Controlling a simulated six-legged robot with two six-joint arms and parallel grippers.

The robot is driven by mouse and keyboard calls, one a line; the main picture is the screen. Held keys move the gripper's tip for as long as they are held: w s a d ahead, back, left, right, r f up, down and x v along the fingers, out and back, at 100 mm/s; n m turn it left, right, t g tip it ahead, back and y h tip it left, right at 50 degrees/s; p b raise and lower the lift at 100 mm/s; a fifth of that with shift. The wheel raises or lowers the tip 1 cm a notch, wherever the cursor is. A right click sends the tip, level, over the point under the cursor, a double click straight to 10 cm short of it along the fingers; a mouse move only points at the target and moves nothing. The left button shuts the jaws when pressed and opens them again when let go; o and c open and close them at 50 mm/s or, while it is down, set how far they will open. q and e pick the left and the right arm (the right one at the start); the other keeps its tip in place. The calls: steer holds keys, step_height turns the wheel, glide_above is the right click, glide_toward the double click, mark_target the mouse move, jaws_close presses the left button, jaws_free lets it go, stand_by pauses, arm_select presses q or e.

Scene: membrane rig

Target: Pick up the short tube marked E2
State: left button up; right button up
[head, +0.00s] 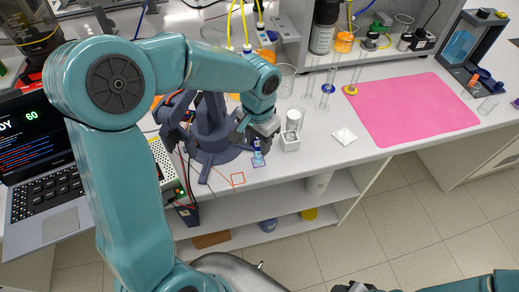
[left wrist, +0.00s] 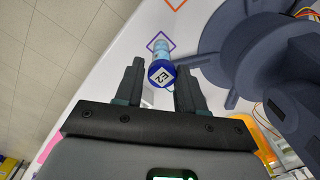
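The short tube marked E2 (left wrist: 161,74) has a blue cap with a white label and a light blue body. It stands upright at a blue-purple square outline (left wrist: 151,41) on the bench. In the head view the tube (head: 258,156) is just below my left gripper (head: 258,140). In the left wrist view my left gripper (left wrist: 160,75) is open, its fingers on either side of the tube's cap. I see a gap on the left; contact on the right is unclear. Part of what looks like my right gripper (head: 355,287) shows at the bottom edge; its fingers are not clear.
A dark blue desktop arm (head: 208,130) stands close left of the tube. A small white block (head: 290,141) and a white jar (head: 294,119) are to the right. A red square outline (head: 238,179) lies near the bench's front edge. A pink mat (head: 415,108) lies further right.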

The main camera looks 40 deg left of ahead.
mark_target(259, 155)
arm_select(q)
steer(key=shift+w+a+f, duration=0.15)
steer(key=shift+w+f, duration=0.05)
steer(key=shift+f, duration=0.65)
step_height(259, 155, down, 5)
steer(key=shift+s+r, duration=0.1)
steer(key=shift+r, duration=0.1)
steer(key=shift+f, duration=0.3)
steer(key=shift+r, duration=0.1)
steer(key=c, duration=0.4)
steer(key=shift+c, duration=1.3)
